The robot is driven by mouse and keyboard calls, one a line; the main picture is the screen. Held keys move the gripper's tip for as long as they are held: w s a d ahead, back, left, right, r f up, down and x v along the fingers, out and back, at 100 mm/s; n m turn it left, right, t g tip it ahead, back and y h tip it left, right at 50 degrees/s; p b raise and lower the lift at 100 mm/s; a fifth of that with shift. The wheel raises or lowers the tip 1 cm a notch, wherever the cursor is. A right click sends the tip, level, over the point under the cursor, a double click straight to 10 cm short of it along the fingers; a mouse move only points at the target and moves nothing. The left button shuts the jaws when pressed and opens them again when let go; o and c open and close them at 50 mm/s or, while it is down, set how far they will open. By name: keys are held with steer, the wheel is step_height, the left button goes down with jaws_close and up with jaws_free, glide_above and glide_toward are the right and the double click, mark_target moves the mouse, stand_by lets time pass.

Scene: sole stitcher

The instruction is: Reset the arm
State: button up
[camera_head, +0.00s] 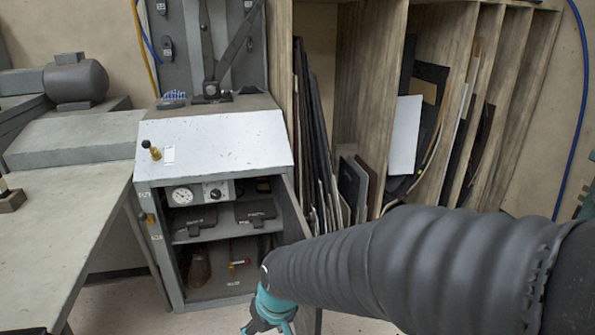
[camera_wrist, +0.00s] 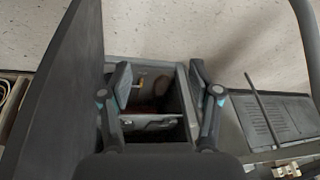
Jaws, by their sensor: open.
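My arm, in a black ribbed sleeve, reaches in from the lower right in the head view. My gripper (camera_head: 270,308) shows there as a teal part at the bottom edge, in front of the cabinet's open door. Its fingers are cut off or hidden in that view. In the wrist view my gripper (camera_wrist: 160,72) has its two fingers wide apart with nothing between them. Beyond the fingers is the open cabinet (camera_wrist: 185,100), with a small brass-coloured fitting (camera_wrist: 140,80) inside.
The grey cabinet (camera_head: 215,140) has a gauge (camera_head: 182,195) and shelves with dark items. Its open door (camera_head: 292,210) stands close to my gripper, and at left in the wrist view (camera_wrist: 65,80). A workbench (camera_head: 60,220) is at left; wooden racks (camera_head: 370,80) hold sheets behind my arm.

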steer(key=s+d+r+m+t+h+p, duration=0.1)
steer(key=s+d+r+m+p, duration=0.1)
steer(key=d+r, duration=0.7)
steer(key=s+d+r+m+t+h+p, duration=0.1)
steer(key=s+d+r+m, duration=0.3)
steer(key=d, duration=0.9)
steer(key=s+r+t+p, duration=0.1)
steer(key=s+r, duration=0.2)
steer(key=r, duration=0.1)
steer(key=shift+s+r+h, duration=0.15)
steer(key=shift+r+h, duration=0.2)
steer(key=shift+h, duration=0.05)
steer(key=shift+d, duration=0.1)
